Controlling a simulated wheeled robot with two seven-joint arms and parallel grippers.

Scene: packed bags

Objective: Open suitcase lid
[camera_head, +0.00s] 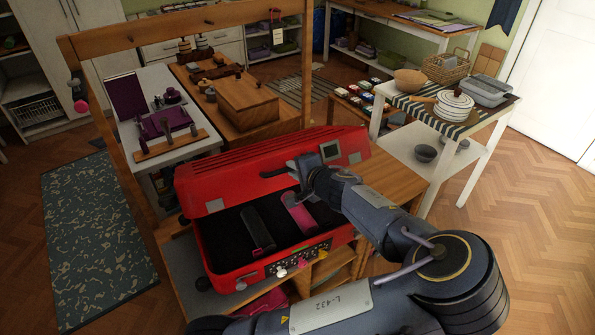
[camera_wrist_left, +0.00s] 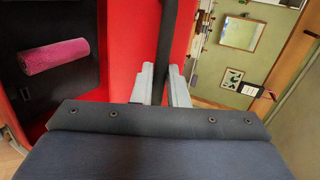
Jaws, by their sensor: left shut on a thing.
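The red suitcase (camera_head: 222,262) stands on a low wooden unit, and its black-lined inside shows. Its red lid (camera_head: 225,180) is raised and tilted at the back. My left gripper (camera_head: 300,172) is at the upper front of the lid, shut on the lid's black handle (camera_head: 273,172). In the left wrist view, my left gripper's grey fingers (camera_wrist_left: 165,82) sit on both sides of the black handle bar (camera_wrist_left: 172,35), with the red lid (camera_wrist_left: 120,45) behind. My right gripper is not in view.
A dark roll (camera_head: 258,229) and a pink roll (camera_head: 298,213) lie in the suitcase. A wooden frame post (camera_head: 125,170) stands left of it. A striped-cloth table (camera_head: 480,130) with dishes stands at right. Open floor (camera_head: 530,230) lies right of my arm.

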